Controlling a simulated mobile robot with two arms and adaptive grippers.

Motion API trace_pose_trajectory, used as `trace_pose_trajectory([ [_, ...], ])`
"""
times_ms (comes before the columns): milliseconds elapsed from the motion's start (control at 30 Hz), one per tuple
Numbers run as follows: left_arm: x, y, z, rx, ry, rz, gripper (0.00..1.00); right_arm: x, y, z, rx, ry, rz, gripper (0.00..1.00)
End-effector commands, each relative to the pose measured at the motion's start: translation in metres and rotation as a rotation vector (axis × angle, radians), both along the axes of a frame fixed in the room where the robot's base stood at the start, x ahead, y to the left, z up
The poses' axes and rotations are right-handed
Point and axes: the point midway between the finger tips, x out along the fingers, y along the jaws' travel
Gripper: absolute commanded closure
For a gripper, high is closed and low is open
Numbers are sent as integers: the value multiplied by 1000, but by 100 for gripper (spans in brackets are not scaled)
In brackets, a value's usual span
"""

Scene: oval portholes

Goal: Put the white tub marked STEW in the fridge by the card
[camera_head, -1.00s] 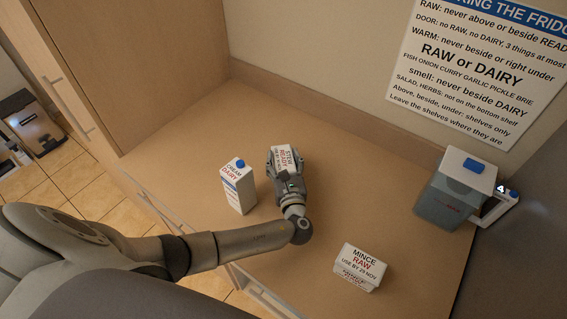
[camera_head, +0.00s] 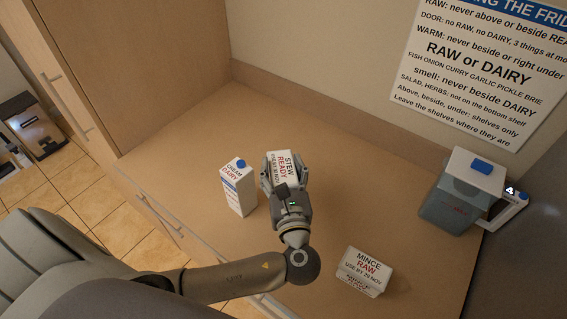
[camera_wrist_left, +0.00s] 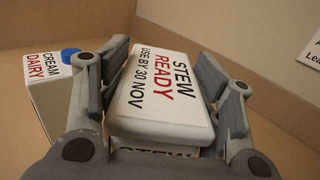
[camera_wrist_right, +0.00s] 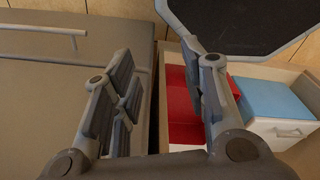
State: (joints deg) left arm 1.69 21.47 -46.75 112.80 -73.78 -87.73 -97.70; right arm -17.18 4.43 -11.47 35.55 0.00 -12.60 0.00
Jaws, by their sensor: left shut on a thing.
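The white tub marked STEW READY, USE BY 30 NOV (camera_head: 285,166) is between the fingers of my left gripper (camera_head: 281,180), which is shut on it. It seems held a little above the wooden counter. In the left wrist view the tub (camera_wrist_left: 165,95) sits label up between both fingers (camera_wrist_left: 165,90). My right gripper (camera_wrist_right: 162,95) shows only in the right wrist view, with its fingers apart and nothing between them. The card (camera_head: 480,70) on the wall carries fridge rules, partly cut off at the top and right. The fridge interior is not recognisable in these views.
A CREAM DAIRY carton (camera_head: 238,190) stands close left of the tub. A MINCE RAW box (camera_head: 365,270) is at the counter's front right. A grey jug with a blue-knobbed lid (camera_head: 455,195) stands further right. An open drawer holds red (camera_wrist_right: 180,105) and blue (camera_wrist_right: 270,97) items.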

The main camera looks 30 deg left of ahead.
Motion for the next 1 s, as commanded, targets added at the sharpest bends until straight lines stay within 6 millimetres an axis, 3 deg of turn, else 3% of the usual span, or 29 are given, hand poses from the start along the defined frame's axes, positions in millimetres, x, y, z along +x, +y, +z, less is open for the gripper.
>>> trace_pose_trajectory([
  [200, -19, -9, 9, -2, -2, -1, 81, 0, 0, -6, 0, 0, 0, 60],
  [467, -24, -10, 11, 0, -2, -3, 81, 0, 0, -7, -1, 0, 0, 60],
  [667, -31, -6, -5, 5, -3, -72, 81, 0, -1, -21, -2, 1, 0, 60],
  [1000, -60, -13, -37, 12, -9, -377, 81, 0, -4, -61, -4, 0, 1, 60],
])
